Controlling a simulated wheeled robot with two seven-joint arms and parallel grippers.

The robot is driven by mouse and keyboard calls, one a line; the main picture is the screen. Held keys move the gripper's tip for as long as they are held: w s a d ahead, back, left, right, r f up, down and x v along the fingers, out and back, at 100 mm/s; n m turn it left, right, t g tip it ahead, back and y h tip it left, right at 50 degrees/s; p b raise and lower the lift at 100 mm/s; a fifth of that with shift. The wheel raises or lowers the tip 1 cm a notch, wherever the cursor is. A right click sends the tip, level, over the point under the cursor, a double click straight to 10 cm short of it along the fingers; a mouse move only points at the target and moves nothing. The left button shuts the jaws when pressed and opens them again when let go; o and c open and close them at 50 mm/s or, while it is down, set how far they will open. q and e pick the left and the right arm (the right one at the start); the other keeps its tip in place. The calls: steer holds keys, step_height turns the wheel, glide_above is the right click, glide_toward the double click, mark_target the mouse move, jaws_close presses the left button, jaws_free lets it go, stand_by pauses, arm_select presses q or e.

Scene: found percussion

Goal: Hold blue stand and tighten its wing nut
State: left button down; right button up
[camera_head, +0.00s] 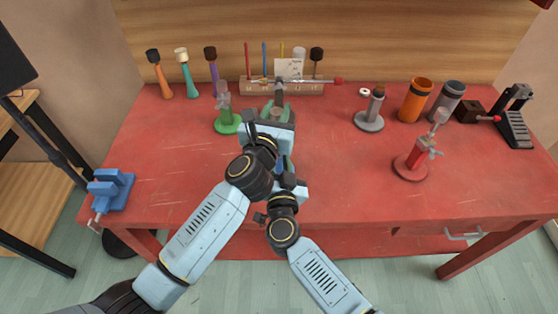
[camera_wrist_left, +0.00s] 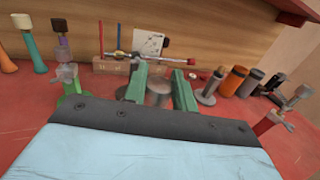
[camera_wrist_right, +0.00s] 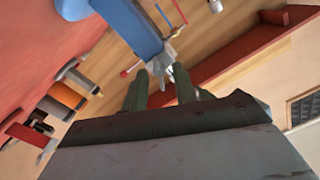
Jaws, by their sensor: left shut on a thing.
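My left gripper (camera_head: 276,110) points away over the middle of the table, its green fingers closed around a grey round piece (camera_wrist_left: 158,94), which I take as part of the blue stand. The stand is mostly hidden behind my arms in the head view. In the right wrist view a blue post (camera_wrist_right: 132,24), apparently the stand's, comes in from the top. A silver piece (camera_wrist_right: 167,54), perhaps its wing nut, is at its end. My right gripper (camera_wrist_right: 162,82) has its green fingers apart near this silver piece. I cannot tell whether they touch it.
A green stand (camera_head: 228,127) is close left of my left gripper. A grey stand (camera_head: 369,122) and a red stand (camera_head: 411,166) are to the right. A rack (camera_head: 255,88) of sticks is behind. A blue vise (camera_head: 110,188) sits at the left edge.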

jaws_close()
steer(key=shift+m, duration=0.4)
steer(key=m, duration=0.4)
steer(key=shift+m, duration=0.4)
steer(key=m, duration=0.5)
steer(key=shift+d+f+m, duration=0.1)
steer(key=shift+f+m, duration=0.05)
steer(key=shift+m, duration=0.15)
stand_by(0.7)
steer(key=shift+o, duration=0.2)
jaws_free()
steer(key=shift+s, duration=0.1)
steer(key=s, duration=1.2)
steer(key=shift+d, duration=0.3)
